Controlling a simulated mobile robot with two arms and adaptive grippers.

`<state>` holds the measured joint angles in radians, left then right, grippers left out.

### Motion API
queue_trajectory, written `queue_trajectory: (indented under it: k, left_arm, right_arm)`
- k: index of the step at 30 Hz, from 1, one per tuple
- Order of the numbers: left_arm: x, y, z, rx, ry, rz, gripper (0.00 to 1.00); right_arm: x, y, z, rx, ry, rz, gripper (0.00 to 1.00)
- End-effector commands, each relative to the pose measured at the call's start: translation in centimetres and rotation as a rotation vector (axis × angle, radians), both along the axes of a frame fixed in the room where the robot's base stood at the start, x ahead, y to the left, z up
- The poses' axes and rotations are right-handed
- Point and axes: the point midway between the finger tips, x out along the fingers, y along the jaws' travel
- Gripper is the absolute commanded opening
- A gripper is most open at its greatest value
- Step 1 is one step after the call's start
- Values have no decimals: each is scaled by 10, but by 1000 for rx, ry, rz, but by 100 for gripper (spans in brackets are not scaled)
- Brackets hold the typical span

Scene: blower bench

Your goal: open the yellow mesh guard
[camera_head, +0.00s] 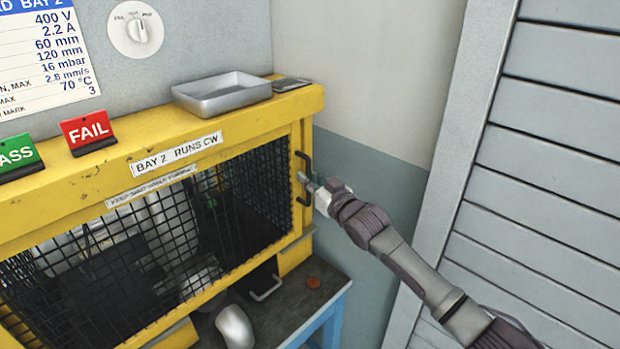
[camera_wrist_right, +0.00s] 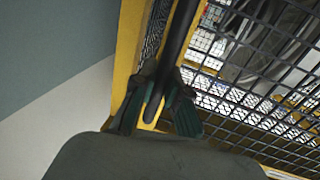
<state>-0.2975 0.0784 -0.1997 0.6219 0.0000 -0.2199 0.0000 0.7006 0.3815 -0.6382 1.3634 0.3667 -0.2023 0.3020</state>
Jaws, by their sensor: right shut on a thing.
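The yellow mesh guard (camera_head: 238,152) is a yellow frame with black wire mesh, standing on the bench with its front panel closed as far as I can see. A black bar handle (camera_head: 303,160) is on the right end of its front. My right gripper (camera_head: 308,181) is at this handle, shut on it. In the right wrist view the black handle (camera_wrist_right: 180,45) runs down between the two dark fingers of my right gripper (camera_wrist_right: 158,105), with mesh behind it. The machinery behind the mesh is partly hidden. My left gripper is not in view.
A grey metal tray (camera_head: 222,92) sits on the guard's top. Red FAIL (camera_head: 88,130) and green PASS (camera_head: 18,156) signs stand to its left. A slatted grey panel (camera_head: 550,150) is at right.

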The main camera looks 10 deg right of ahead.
Motion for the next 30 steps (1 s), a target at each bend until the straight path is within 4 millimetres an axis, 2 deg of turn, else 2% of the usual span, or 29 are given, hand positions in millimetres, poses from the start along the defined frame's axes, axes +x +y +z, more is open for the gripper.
queue_trajectory:
  k: [9,10,15,25,30]
  left_arm:
    - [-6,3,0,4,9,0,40]
    - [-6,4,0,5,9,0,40]
    - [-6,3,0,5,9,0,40]
    - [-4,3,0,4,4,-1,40]
    - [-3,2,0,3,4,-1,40]
  right_arm:
    - [0,0,-1,-1,3,-1,0]
    - [0,0,-1,-2,4,-1,14]
    - [0,0,-1,-1,3,0,39]
    - [-2,-1,-1,-1,3,0,39]
    - [-21,-10,-3,-1,5,0,39]
